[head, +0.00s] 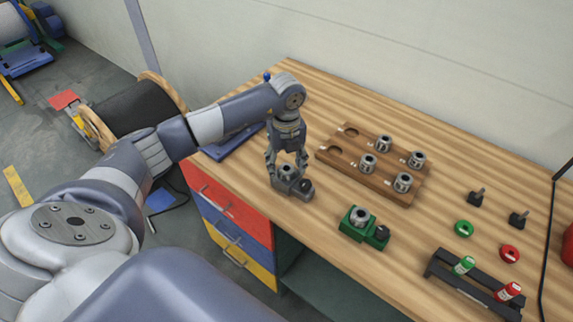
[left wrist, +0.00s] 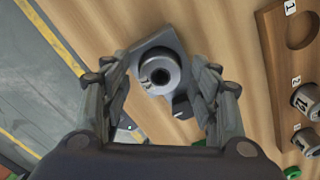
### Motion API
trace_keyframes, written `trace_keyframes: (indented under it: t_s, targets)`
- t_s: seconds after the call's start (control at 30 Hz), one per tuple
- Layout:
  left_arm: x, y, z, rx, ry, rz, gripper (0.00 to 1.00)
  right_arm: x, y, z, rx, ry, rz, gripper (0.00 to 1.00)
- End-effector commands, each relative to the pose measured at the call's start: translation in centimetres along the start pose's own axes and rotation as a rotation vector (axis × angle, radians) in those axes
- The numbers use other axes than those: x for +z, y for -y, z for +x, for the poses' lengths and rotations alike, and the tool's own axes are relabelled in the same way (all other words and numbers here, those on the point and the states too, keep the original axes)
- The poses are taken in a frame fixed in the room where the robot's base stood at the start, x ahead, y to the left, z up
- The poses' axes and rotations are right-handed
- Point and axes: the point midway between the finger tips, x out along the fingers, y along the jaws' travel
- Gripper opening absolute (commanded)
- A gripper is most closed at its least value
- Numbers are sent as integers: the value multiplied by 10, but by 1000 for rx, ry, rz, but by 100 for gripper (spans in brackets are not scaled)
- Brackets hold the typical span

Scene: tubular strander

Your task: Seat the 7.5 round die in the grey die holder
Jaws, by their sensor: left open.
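The grey die holder (head: 299,192) stands on the workbench near its left front edge. A round steel die (head: 287,170) with a dark central bore sits upright at the holder; in the left wrist view the die (left wrist: 159,73) lies inside the outline of the holder (left wrist: 166,42). The die's marking is too small to read. My left gripper (head: 287,168) points down over it and is open, with one finger on each side of the die. In the left wrist view a gap shows beside the die at the left gripper (left wrist: 160,84). My right gripper is not in view.
A wooden rack (head: 375,172) holds several dies and has empty recesses at its left end. A green holder (head: 352,230) with a die stands in front of it. A black stand (head: 470,285) with green and red items is at right. Bench between is clear.

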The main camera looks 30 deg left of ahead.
Motion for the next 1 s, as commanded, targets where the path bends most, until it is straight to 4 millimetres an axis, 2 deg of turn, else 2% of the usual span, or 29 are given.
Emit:
trace_keyframes:
  t_s: [0.17, 0.4, 0.6, 0.8, 1.0]
  targets:
    - [1, 1, -20, -5, 4, 0, 55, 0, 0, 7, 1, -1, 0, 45]
    - [1, 1, -72, -6, 4, 0, 55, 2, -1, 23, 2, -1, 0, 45]
    - [0, 1, -107, -4, 2, 0, 55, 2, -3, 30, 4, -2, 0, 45]
    - [0, 0, -121, 0, 1, 0, 55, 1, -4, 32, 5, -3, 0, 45]
    - [0, 0, -122, 0, 0, 0, 55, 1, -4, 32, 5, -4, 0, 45]
